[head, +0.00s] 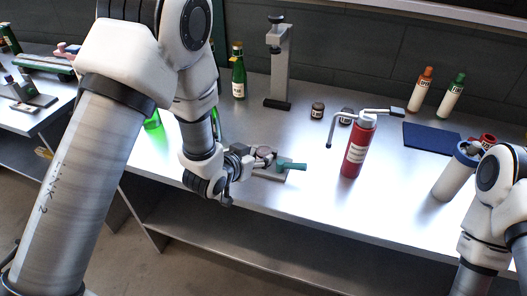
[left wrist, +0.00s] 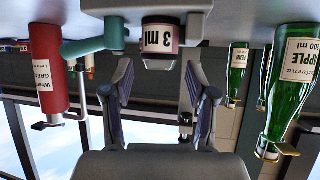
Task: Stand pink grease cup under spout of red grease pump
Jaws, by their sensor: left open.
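The red grease pump (head: 358,148) stands upright on the metal bench, with a bent grey spout (head: 341,118) reaching out to its left and turning down. It also shows upside down at the left of the left wrist view (left wrist: 47,65). A small mauve-pink cup (left wrist: 162,42) with a pale "3 ml" label is ahead of my left gripper (left wrist: 158,82), between the lines of its open fingers, and looks not gripped. In the head view the cup (head: 265,152) is partly hidden by my left gripper (head: 247,170). My right gripper is out of view.
Two small jars (head: 317,110) stand behind the pump. A grey stand (head: 280,70) and green bottle (head: 238,75) are at the back. A blue mat (head: 432,141) and white canister (head: 452,178) are to the right.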

